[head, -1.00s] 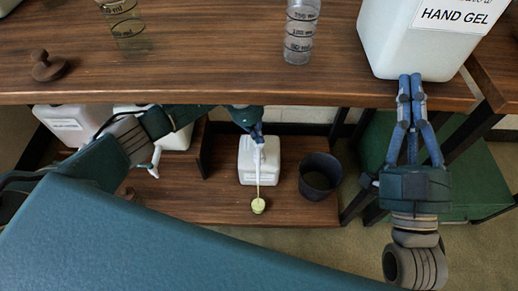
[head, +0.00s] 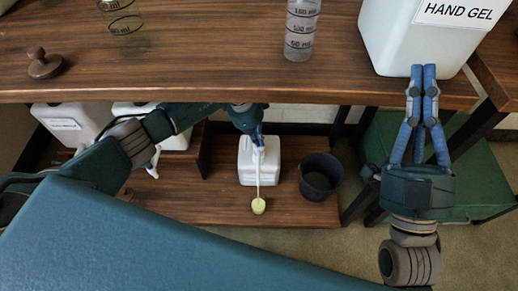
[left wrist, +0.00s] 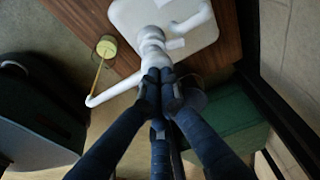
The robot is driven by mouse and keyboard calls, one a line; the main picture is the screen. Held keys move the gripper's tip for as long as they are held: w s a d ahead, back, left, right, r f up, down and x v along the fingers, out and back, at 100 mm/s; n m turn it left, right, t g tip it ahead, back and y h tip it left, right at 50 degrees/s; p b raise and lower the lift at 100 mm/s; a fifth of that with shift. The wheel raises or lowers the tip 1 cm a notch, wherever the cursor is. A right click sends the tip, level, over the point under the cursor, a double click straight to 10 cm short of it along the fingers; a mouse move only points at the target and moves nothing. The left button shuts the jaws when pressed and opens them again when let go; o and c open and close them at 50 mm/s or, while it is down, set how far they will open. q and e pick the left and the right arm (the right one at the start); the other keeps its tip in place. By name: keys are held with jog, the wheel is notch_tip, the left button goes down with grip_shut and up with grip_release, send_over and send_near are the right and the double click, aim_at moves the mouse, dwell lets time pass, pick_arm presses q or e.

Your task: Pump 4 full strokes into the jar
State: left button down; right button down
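A white pump bucket (head: 260,174) stands on the lower shelf. My left gripper (head: 257,138) is at its pump head. In the left wrist view its fingers (left wrist: 160,76) are together against the top of the white pump (left wrist: 151,42), with the curved spout (left wrist: 112,93) coming out beside them. A thin yellowish stream runs from the spout to a small yellow-green jar (head: 258,206), also in the left wrist view (left wrist: 106,47). The jar's fill level is unclear. My right gripper (head: 424,70) is shut and empty in front of the upper table.
A dark empty bin (head: 320,177) stands right of the pump bucket. Other white containers (head: 68,125) are at the left. On the upper table (head: 200,60) are a measuring cylinder (head: 301,30), a brown knobbed lid (head: 45,64) and a HAND GEL bucket (head: 415,45).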

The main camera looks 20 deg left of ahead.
jog(key=shift+s+d+r+t+y, duration=0.1)
jog(key=shift+s+r+t+y, duration=0.3)
jog(key=shift+s+r+t, duration=0.65)
jog(key=shift+s+r+g, duration=0.1)
jog(key=shift+r+g, duration=0.05)
jog(key=shift+g, duration=0.1)
